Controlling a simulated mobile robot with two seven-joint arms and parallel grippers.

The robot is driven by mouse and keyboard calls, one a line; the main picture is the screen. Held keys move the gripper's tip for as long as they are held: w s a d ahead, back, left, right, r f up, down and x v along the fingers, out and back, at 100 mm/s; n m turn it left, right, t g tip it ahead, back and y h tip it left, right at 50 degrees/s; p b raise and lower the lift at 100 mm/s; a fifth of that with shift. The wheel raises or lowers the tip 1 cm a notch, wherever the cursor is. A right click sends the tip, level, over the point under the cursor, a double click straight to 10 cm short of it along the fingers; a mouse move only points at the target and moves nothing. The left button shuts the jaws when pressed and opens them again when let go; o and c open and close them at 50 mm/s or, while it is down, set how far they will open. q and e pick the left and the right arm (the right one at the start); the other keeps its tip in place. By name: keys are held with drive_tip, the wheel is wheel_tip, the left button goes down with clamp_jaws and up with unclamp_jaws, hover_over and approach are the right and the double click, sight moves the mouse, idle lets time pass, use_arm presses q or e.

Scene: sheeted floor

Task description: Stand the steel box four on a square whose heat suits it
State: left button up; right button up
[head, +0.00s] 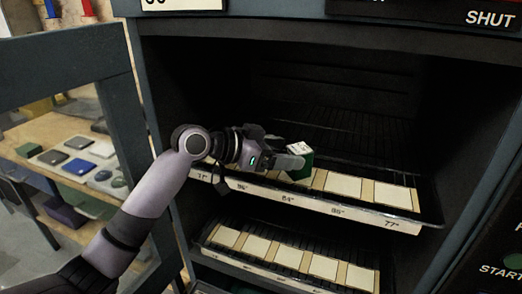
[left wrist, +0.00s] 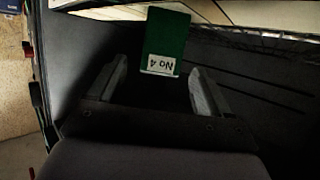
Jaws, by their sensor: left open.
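A small green box (head: 304,170) with a pale, marked top is at the upper shelf's front row of pale squares, roughly above the third front label. In the left wrist view, the green box (left wrist: 165,30) carries a white "No 4" label, upside down in that picture. My left gripper (head: 292,162) reaches into the cabinet from the left at the box. Its fingers (left wrist: 158,78) are open, one on each side of the box's near end, with gaps. The box's base is partly hidden, so I cannot tell exactly how it meets a square. My right gripper is not in view.
The upper shelf's front strip (head: 337,211) bears degree labels; the last reads about 77°. Bare squares (head: 343,185) lie right of the box. A lower shelf (head: 256,246) has more bare squares. Cabinet walls flank the opening. A bench (head: 70,135) with several flat pieces stands at left.

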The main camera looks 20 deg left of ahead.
use_arm(q)
drive_tip(key=shift+v, duration=2.75)
drive_tip(key=shift+s, duration=0.1)
